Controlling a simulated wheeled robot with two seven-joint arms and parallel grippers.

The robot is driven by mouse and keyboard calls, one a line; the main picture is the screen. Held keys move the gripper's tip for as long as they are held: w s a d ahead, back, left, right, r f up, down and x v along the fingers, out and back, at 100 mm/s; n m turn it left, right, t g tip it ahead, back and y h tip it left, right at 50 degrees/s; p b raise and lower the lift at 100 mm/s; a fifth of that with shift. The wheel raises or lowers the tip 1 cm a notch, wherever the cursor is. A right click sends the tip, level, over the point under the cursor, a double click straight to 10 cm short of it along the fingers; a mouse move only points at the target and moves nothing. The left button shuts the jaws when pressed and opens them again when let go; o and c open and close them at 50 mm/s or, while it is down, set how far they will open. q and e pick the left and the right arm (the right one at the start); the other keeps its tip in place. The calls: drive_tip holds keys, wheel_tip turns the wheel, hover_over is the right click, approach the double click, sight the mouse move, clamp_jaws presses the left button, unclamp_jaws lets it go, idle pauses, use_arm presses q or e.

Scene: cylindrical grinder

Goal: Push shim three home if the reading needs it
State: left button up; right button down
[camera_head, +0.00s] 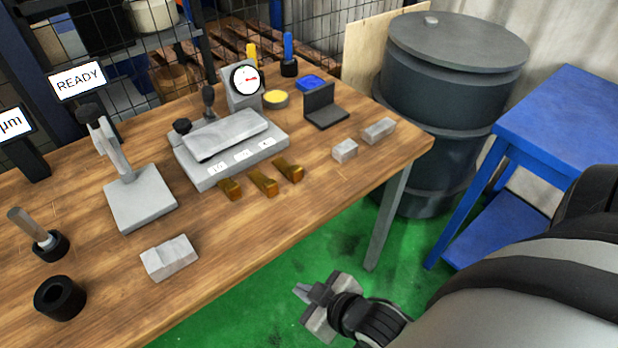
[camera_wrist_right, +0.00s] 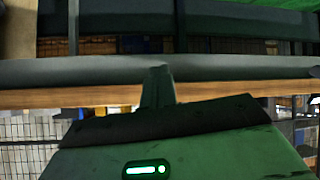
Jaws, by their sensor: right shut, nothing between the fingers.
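Three brass wedge shims stick out of the front edge of a grey block fixture (camera_head: 205,178): a left one (camera_head: 229,189), a middle one (camera_head: 263,183) and a right one (camera_head: 290,170). White labels sit above them, too small to read surely, so I cannot tell which is shim three. A dial gauge (camera_head: 245,79) with a red needle stands behind the fixture; its value is unreadable. A display (camera_head: 12,122) at the left edge shows "µm", its number cut off. My right gripper (camera_head: 307,290) is shut and empty, off the table's front edge, apart from the shims; its fingers show in the right wrist view (camera_wrist_right: 158,84).
A "READY" sign (camera_head: 78,80) stands at the back. A grey stand (camera_head: 140,205), a stepped block (camera_head: 169,257), a black ring (camera_head: 60,298) and small blocks (camera_head: 378,130) are on the table. A dark drum (camera_head: 450,90) and blue table (camera_head: 565,125) stand right.

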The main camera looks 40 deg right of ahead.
sight(298, 175)
use_arm(q)
drive_tip(key=shift+w+d+f+b, duration=0.2)
drive_tip(key=shift+w+b, duration=0.15)
drive_tip(key=shift+b, duration=0.5)
use_arm(e)
drive_tip(key=w+d+r+n+t, duration=0.1)
drive_tip(key=d+r+n, duration=0.2)
drive_tip(key=n, duration=0.7)
drive_tip(key=w+d+r+n+t+h, duration=0.1)
drive_tip(key=w+d+r+n, duration=0.1)
drive_tip(key=d+n, duration=0.4)
drive_tip(key=w+d+r+n+t, duration=0.2)
drive_tip(key=d+r+n, duration=0.3)
drive_tip(key=n, duration=1.1)
use_arm(q)
drive_tip(key=shift+s+a+r+p, duration=0.1)
drive_tip(key=shift+a+r+p, duration=0.25)
drive_tip(key=shift+p, duration=0.6)
use_arm(e)
drive_tip(key=x, duration=0.9)
drive_tip(key=r+x, duration=0.1)
drive_tip(key=x, duration=0.3)
drive_tip(key=shift+w, duration=0.55)
use_arm(q)
drive_tip(key=shift+d, duration=0.1)
